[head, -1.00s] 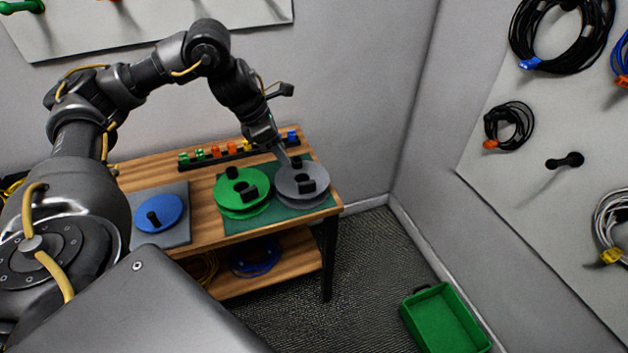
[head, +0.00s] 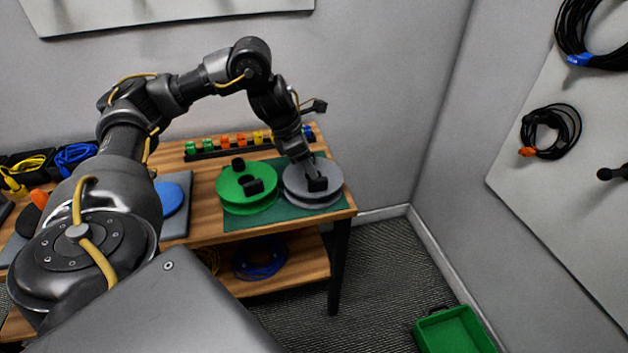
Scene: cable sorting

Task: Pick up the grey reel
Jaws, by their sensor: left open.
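The grey reel (head: 296,187) lies flat on a green mat (head: 268,218) at the right end of the wooden bench. A dark block-like handle (head: 318,184) shows on its top. My left gripper (head: 309,174) is open and right above the reel's top, close to the handle. I cannot tell whether its fingers touch the reel or straddle the handle. The gripper hides part of the reel's far side. My right gripper is out of view.
A green reel (head: 234,190) with dark handles lies just left of the grey one. A rack of coloured connectors (head: 205,153) stands behind. A blue reel (head: 172,196) sits further left. A green bin (head: 455,335) is on the floor at right.

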